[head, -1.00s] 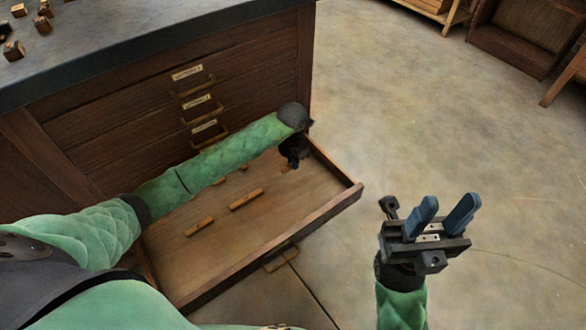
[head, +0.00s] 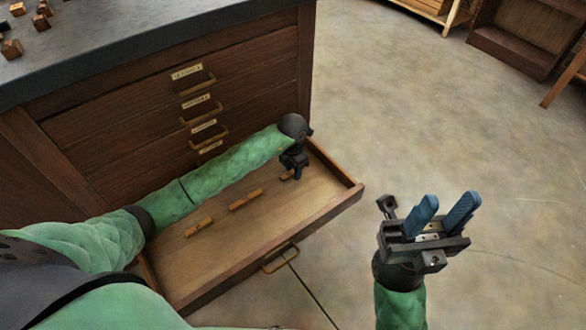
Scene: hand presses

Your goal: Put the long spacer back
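An open bottom drawer (head: 262,232) holds wooden spacers lying flat. A long spacer (head: 246,199) lies near its middle and another spacer (head: 199,227) lies to the left, nearer the front. My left gripper (head: 291,171) points down inside the drawer at its right back corner. A small wooden end (head: 287,176) shows at its fingertips; I cannot tell if it is held or lies on the drawer floor. The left fingers are mostly hidden. My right gripper (head: 441,217) is empty, its blue fingers apart, over the floor right of the drawer.
The dark wooden cabinet (head: 110,120) has labelled drawers with brass handles above the open one. Several small wooden blocks (head: 40,22) sit on its grey top. My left forearm crosses the drawer and hides its back. The floor (head: 430,120) to the right is clear.

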